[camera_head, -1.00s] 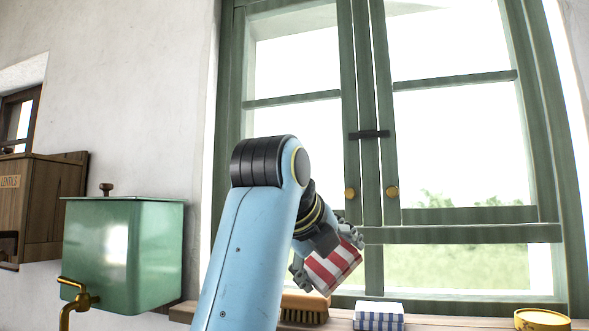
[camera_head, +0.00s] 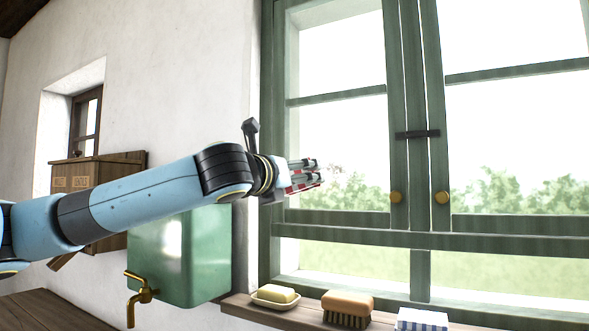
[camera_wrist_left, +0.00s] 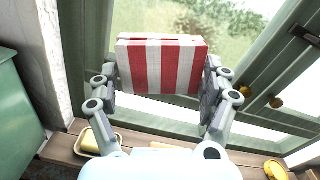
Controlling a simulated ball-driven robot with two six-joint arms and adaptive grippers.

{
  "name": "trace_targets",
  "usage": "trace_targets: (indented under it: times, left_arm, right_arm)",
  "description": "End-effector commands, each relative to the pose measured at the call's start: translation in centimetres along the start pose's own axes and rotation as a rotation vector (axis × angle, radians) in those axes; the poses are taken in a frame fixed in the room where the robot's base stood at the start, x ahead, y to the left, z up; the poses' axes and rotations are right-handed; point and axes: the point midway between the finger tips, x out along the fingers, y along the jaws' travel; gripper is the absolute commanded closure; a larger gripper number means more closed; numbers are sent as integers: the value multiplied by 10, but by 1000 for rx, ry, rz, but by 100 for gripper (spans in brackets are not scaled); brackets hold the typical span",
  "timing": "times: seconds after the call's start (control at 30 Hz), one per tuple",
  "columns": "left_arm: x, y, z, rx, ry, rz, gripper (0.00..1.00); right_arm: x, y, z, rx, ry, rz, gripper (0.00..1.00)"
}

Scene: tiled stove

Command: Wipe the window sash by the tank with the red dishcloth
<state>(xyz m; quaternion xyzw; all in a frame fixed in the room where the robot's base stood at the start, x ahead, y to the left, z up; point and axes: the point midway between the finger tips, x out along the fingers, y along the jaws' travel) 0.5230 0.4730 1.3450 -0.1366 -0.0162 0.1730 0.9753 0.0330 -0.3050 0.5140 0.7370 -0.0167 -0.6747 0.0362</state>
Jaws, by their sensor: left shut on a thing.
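My left gripper (camera_head: 300,177) is shut on the red-and-white striped dishcloth (camera_wrist_left: 160,66), which is folded into a flat block. In the wrist view the cloth (camera_wrist_left: 185,70) sits between both fingers. In the head view only thin red edges of it show at the fingertips. The gripper is in front of the left part of the green window sash (camera_head: 398,110); I cannot tell whether the cloth touches the glass or frame. The green tank (camera_head: 210,262) with a brass tap (camera_head: 140,292) hangs left of the window, partly behind my left arm. My right gripper is not in view.
On the wooden sill (camera_head: 250,308) stand a soap dish with yellow soap (camera_head: 276,296), a brush (camera_head: 347,308) and a blue-and-white cloth (camera_head: 421,320). A wooden box (camera_head: 110,172) is on the wall beyond the tank. Brass knobs (camera_head: 441,198) stick out from the sash.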

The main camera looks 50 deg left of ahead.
Motion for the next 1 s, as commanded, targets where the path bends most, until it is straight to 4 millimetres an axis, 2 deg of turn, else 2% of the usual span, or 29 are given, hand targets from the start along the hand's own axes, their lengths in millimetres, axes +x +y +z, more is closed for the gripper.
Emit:
trace_targets:
  times: [0.23, 0.5, 0.7, 1.0]
  left_arm:
    - [4, -4, 9, 19, -20, -36, 44]
    - [32, -8, 9, 12, -19, -38, 44]
    - [51, -6, 9, 20, -20, -34, 44]
    - [60, -7, 7, 25, -19, -36, 44]
  right_arm:
    - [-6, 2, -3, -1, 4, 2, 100]
    - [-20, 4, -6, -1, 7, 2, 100]
    - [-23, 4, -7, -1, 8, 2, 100]
    - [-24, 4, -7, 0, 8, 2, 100]
